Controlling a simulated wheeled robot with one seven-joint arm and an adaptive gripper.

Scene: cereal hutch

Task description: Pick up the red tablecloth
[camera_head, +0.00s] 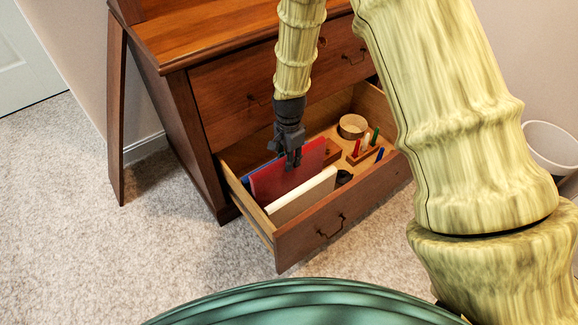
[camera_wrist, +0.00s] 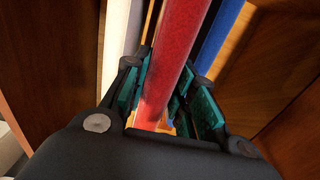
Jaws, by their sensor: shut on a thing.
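The red tablecloth (camera_head: 286,173) is a flat folded piece standing on edge in the open lower drawer (camera_head: 310,233). In the wrist view its red edge (camera_wrist: 177,55) runs down between the fingers. My gripper (camera_head: 291,160) points down into the drawer and is shut on the top edge of the red cloth. It also shows in the wrist view (camera_wrist: 160,105), with its teal finger pads on both sides of the cloth. The cloth's lower part is hidden in the drawer.
A white folded piece (camera_head: 302,195) stands in front of the red one, and a blue piece (camera_wrist: 222,40) behind it. To the right in the drawer are a round wooden container (camera_head: 352,126) and a small rack with coloured pens (camera_head: 366,152). A white bin (camera_head: 552,146) stands far right.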

